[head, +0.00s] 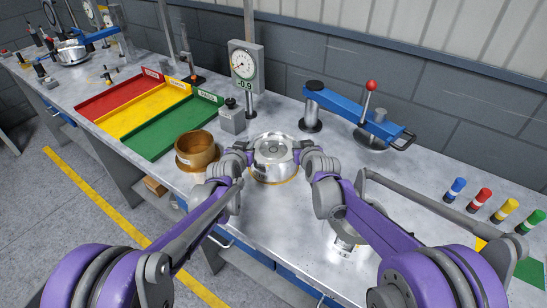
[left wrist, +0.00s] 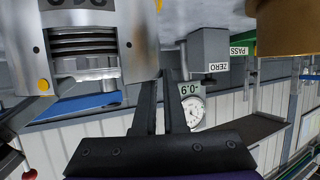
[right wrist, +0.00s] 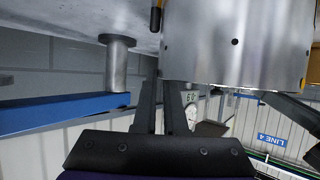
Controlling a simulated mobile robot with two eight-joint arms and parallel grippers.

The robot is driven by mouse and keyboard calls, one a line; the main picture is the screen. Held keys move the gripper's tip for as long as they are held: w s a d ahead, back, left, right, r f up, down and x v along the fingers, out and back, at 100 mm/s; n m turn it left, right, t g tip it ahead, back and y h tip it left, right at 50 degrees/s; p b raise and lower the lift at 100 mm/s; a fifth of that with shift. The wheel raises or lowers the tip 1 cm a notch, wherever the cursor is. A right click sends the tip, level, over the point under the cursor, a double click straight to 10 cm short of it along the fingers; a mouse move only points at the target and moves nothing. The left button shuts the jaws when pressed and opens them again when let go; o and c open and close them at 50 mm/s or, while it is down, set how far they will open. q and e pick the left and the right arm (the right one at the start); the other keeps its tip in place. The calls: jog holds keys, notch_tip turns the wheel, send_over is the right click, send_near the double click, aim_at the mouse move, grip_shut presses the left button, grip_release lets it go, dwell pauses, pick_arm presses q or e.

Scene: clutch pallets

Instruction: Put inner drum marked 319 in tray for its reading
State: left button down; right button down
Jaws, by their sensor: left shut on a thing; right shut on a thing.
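A silver metal inner drum (head: 274,160) is at the middle of the bench in the head view. My left gripper (head: 247,150) is shut on its left side and my right gripper (head: 301,150) on its right side. The drum also fills the top of the left wrist view (left wrist: 100,75) and the right wrist view (right wrist: 235,45). Its number is cut off and unreadable. An orange edge shows under it; I cannot tell whether it is lifted. The red (head: 112,96), yellow (head: 145,112) and green (head: 165,134) trays lie to the left. The gauge (head: 243,65) shows -0.9.
A bronze cup (head: 195,149) stands between the drum and the green tray. A grey ZERO block (head: 232,120) is behind it. A blue lever press (head: 355,112) stands behind right. Several coloured pegs (head: 480,200) stand at far right.

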pick_arm(q)
jog(key=shift+a, duration=0.15)
pick_arm(e)
jog(key=shift+d+r, duration=0.1)
jog(key=shift+d, duration=0.05)
